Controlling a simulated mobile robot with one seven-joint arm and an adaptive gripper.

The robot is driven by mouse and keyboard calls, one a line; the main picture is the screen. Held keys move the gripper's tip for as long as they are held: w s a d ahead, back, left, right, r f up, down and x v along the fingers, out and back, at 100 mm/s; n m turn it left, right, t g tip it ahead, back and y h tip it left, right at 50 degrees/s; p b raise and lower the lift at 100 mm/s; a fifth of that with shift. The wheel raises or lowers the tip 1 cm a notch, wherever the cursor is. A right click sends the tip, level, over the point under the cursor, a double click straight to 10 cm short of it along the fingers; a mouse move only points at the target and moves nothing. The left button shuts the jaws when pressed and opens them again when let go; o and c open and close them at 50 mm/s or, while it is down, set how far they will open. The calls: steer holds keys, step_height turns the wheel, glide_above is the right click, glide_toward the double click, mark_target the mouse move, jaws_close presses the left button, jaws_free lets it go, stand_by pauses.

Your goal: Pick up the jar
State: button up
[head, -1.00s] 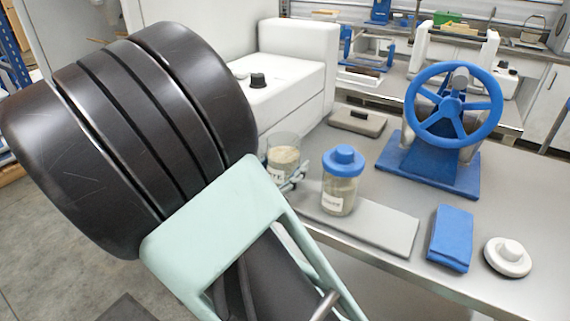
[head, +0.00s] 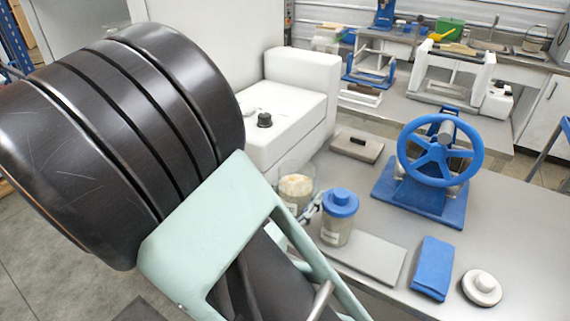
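A clear jar with a blue lid (head: 340,204) stands upright on the bench, at the left end of a flat grey plate (head: 362,258). Beside it, to the left and a little behind, stands a clear open container (head: 296,187) with pale, crumbly contents. My gripper (head: 314,207) shows only as small grey metal finger parts between the two, close to the left side of the lidded jar. My pale green and black arm hides the rest of it. I cannot tell whether the fingers touch the jar or how far apart they are.
A blue press with a handwheel (head: 440,150) stands at the right. A folded blue cloth (head: 432,268) and a white knobbed disc (head: 481,288) lie at the front right. A grey scale (head: 357,146) and a white machine (head: 290,122) stand behind the jars.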

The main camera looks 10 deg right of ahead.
mark_target(300, 201)
steer(key=shift+s+r+p, duration=0.6)
steer(key=shift+r+p, duration=0.05)
steer(key=shift+p, duration=0.35)
steer(key=p, duration=0.3)
steer(key=shift+s+a+r+p, duration=0.1)
steer(key=shift+s+r+p, duration=0.2)
steer(key=shift+s+p, duration=0.1)
steer(key=s+p, duration=0.1)
steer(key=p, duration=0.3)
steer(key=shift+s+r, duration=0.1)
steer(key=shift+s, duration=0.1)
steer(key=shift+s+r+p, duration=0.25)
steer(key=shift+s+p, duration=0.45)
steer(key=shift+s, duration=0.4)
